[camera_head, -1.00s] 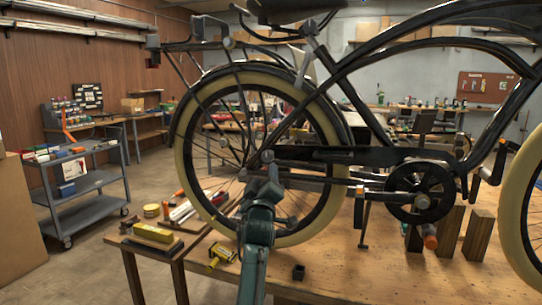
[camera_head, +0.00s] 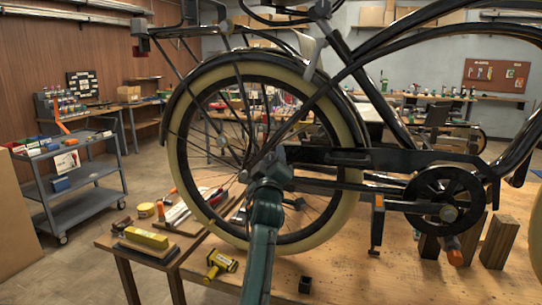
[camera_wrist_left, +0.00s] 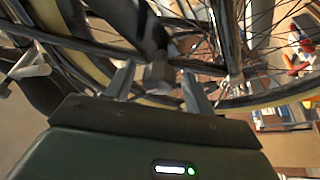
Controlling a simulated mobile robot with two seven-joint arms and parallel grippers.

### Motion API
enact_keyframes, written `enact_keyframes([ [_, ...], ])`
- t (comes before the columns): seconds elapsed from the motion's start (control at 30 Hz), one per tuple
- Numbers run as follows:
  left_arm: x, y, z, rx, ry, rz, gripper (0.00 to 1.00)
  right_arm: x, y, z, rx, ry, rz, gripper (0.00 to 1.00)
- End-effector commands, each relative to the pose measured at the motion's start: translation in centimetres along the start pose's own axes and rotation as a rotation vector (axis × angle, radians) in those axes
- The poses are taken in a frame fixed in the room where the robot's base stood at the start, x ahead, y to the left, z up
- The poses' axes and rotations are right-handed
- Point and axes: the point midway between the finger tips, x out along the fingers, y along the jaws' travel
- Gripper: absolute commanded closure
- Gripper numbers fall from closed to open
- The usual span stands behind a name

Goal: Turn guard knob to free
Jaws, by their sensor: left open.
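A black trike frame (camera_head: 325,156) with a cream-tyred rear wheel (camera_head: 182,150) stands over the wooden bench. My left gripper (camera_head: 270,163) reaches up to the wheel's hub area from below and hides much of it. In the left wrist view, a small grey faceted knob (camera_wrist_left: 157,76) sits between the two separated fingers of my left gripper (camera_wrist_left: 158,74). I take it for the guard knob. The fingers look apart from it, with a gap on each side; its turned position cannot be told. My right gripper is not in view.
The bench (camera_head: 345,285) holds a yellow-and-black tool (camera_head: 221,264), a small dark block (camera_head: 305,284) and wooden blocks (camera_head: 499,240). A chain crank (camera_head: 444,197) is at right. A grey cart (camera_head: 75,180) stands at left, apart from the bench.

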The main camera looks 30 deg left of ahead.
Motion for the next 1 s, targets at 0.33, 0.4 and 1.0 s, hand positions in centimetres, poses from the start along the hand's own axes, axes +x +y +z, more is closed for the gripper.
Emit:
enact_keyframes([
  [0.33, 0.01, 0.2, -0.06, -0.001, 0.0, 0.0, 0.47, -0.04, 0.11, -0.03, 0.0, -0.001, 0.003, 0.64],
  [0.4, 0.01, 0.2, -0.07, -0.001, 0.0, 0.0, 0.47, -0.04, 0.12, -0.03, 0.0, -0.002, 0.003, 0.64],
  [1.0, 0.01, 0.19, -0.07, -0.001, 0.0, 0.0, 0.91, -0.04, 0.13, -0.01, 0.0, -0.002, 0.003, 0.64],
])
